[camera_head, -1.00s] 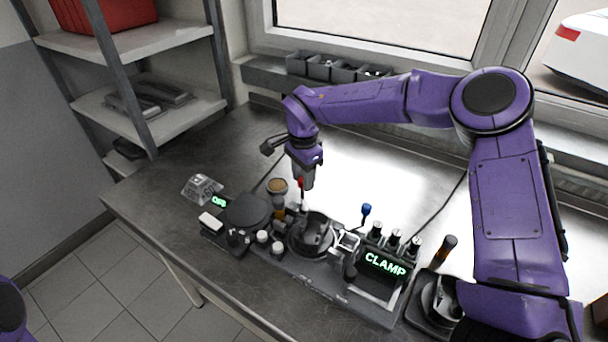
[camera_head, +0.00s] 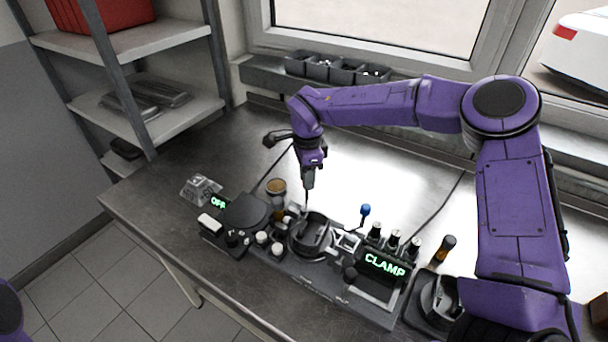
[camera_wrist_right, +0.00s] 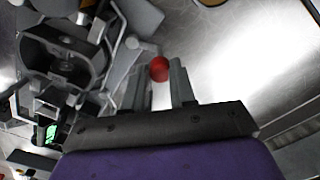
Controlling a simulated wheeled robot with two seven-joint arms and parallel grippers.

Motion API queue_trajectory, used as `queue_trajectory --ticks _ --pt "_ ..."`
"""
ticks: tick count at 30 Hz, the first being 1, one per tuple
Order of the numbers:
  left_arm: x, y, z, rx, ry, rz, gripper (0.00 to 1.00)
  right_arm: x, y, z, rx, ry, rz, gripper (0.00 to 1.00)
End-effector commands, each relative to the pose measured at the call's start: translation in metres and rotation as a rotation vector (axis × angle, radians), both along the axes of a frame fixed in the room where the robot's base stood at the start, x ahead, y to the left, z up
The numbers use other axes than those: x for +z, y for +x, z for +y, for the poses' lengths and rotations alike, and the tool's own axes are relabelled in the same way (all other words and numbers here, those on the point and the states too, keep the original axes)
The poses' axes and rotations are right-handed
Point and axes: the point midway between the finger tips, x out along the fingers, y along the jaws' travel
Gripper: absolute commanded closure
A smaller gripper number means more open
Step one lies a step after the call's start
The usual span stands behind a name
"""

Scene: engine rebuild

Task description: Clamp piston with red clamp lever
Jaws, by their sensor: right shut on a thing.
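The piston (camera_head: 314,232) sits in the dark round holder of the bench fixture; the holder also shows at the upper left of the right wrist view (camera_wrist_right: 68,48). The red knob of the clamp lever (camera_wrist_right: 159,69) shows between the fingers of my right gripper (camera_wrist_right: 160,86), which is shut on it. In the head view, my right gripper (camera_head: 308,184) points down just behind the holder and hides the red knob. The lever's lower part is mostly hidden. My left gripper is not in view.
A blue-topped lever (camera_head: 365,210) stands right of the holder. A green-lit CLAMP display (camera_head: 383,264) is at the fixture's right end. A round dark plate (camera_head: 245,211) and a tan-topped cup (camera_head: 276,187) are to the left. The bench behind is clear.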

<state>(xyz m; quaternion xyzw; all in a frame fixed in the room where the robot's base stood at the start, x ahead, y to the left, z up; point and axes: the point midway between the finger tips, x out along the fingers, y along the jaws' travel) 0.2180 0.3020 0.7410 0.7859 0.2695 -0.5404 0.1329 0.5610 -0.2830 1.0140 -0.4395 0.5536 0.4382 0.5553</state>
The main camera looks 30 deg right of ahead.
Motion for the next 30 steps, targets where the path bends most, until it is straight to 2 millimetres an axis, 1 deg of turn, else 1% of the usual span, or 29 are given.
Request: queue_trajectory --ticks 1,18,24,30 --pt "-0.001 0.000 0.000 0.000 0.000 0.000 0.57 -0.004 -0.004 -0.001 -0.041 0.000 0.010 1.00" --pt "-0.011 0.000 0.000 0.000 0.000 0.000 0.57 -0.006 -0.023 -0.012 -0.581 -0.001 0.011 1.00" --pt "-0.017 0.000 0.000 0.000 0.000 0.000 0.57 -0.006 -0.030 -0.014 -0.754 -0.001 0.011 1.00" --pt "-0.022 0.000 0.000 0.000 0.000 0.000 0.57 -0.006 -0.035 -0.014 -0.890 -0.002 0.009 1.00"
